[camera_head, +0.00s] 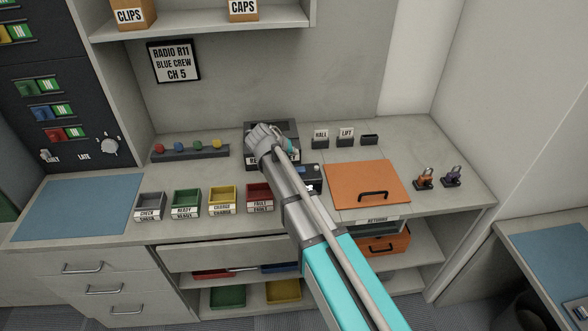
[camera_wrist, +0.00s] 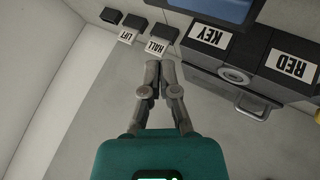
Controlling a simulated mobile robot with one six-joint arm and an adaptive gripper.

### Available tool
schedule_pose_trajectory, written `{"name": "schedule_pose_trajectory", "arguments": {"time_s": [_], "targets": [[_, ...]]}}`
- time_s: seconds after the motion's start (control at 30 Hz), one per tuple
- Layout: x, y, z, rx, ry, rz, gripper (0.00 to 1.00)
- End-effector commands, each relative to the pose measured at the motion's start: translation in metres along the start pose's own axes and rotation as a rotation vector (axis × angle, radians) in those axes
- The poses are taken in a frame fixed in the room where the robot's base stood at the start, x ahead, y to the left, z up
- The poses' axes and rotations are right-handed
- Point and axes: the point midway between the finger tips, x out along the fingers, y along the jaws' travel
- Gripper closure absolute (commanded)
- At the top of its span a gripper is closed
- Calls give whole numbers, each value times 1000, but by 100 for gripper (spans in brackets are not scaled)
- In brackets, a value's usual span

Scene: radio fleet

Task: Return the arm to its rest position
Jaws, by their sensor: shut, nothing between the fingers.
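My arm (camera_head: 330,255) reaches from the lower right of the head view up over the counter, with its wrist (camera_head: 262,137) in front of a dark box. In the wrist view my gripper (camera_wrist: 160,68) has its two grey fingers together, with nothing between them. The fingertips point toward the HALL label (camera_wrist: 157,46); I cannot tell the exact gap to the counter. In the head view the fingers are mostly hidden by my wrist.
The counter holds a dark box (camera_head: 287,128), grey, green, yellow and red bins, an orange lid (camera_head: 366,186) and HALL and LIFT holders. A shelf (camera_head: 200,28) hangs above. The blue mat (camera_head: 80,205) at left is clear. The wrist view shows KEY and RED drawers (camera_wrist: 292,68).

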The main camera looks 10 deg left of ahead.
Motion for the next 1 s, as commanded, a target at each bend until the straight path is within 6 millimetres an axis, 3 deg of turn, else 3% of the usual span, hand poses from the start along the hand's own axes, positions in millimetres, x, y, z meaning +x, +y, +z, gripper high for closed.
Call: {"name": "schedule_pose_trajectory", "arguments": {"time_s": [0.27,0.47,0.67,1.0], "targets": [[1,2,2,1,-4,-1,100],[11,21,20,12,-50,-11,100],[30,62,63,36,-157,-47,100],[51,137,161,91,-375,-169,100]]}}
